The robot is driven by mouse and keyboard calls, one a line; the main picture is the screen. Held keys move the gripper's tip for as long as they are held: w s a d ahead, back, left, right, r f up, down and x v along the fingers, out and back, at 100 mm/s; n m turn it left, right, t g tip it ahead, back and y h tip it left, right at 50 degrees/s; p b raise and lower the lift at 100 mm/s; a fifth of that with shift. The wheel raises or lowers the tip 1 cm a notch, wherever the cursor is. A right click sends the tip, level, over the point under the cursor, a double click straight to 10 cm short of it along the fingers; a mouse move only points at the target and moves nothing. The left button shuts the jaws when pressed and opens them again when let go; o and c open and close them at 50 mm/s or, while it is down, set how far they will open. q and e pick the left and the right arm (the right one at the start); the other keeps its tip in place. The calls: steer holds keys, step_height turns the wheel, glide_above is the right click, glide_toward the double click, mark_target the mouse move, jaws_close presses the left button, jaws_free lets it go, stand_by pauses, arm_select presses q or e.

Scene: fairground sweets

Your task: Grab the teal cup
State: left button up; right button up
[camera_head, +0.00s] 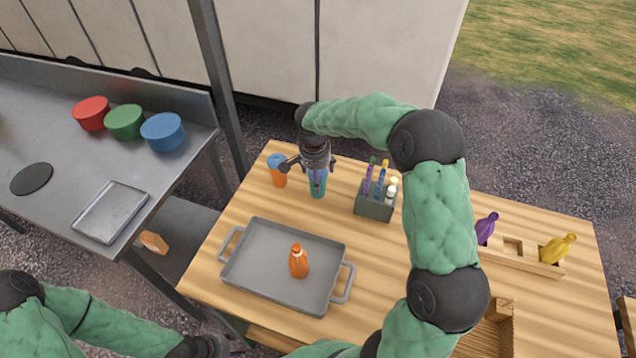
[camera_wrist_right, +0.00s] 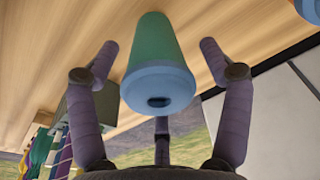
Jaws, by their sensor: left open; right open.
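The teal cup (camera_head: 318,186) stands near the back edge of the wooden table, partly hidden by my right gripper (camera_head: 313,168). In the right wrist view the teal cup (camera_wrist_right: 151,45) has a pale blue lid (camera_wrist_right: 158,88) with a dark slot. My right gripper's fingers (camera_wrist_right: 158,48) are spread on both sides of it, with visible gaps, and a third finger is below the lid. My left gripper (camera_head: 222,346) is open and empty, low at the bottom edge of the head view, away from the cup.
An orange cup with a blue lid (camera_head: 278,173) stands close left of the teal cup. A grey caddy (camera_head: 374,207) with colourful sticks stands to the right. A grey tray (camera_head: 245,277) holds an orange bottle (camera_head: 298,262). A wooden rack (camera_head: 520,262) holds purple and yellow bottles.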

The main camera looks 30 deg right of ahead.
steer(key=f, duration=0.3)
steer(key=shift+d+f+b, duration=0.2)
steer(key=shift+b, duration=0.15)
steer(key=c, duration=1.4)
steer(key=shift+o, duration=0.2)
steer(key=shift+r, duration=0.15)
